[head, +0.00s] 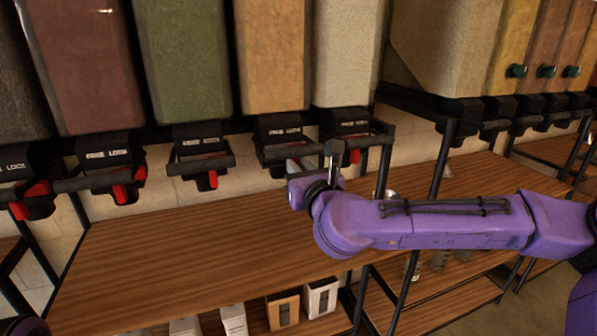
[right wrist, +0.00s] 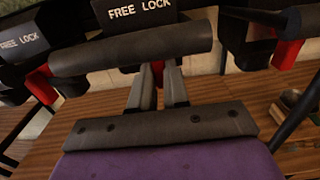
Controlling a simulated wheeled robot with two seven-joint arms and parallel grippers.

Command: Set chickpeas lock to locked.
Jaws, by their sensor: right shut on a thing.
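My right gripper (head: 293,165) is under the dispenser head (head: 280,130) below the tan bin (head: 270,55). In the right wrist view its two fingers (right wrist: 159,80) are shut on a small red lock tab (right wrist: 158,68), below a dark grey bar handle (right wrist: 135,52). The label above reads FREE LOCK. The fingers hide most of the tab, so its side is hard to tell. No name on the bins is readable, so I cannot confirm which one holds chickpeas. My left gripper is not in view.
The green bin (head: 185,60) to the left and the beige bin (head: 345,50) to the right have similar heads with red tabs (head: 213,180) (head: 355,156) close by. A wooden shelf (head: 180,250) below is mostly clear. A black upright post (head: 440,170) stands behind my arm.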

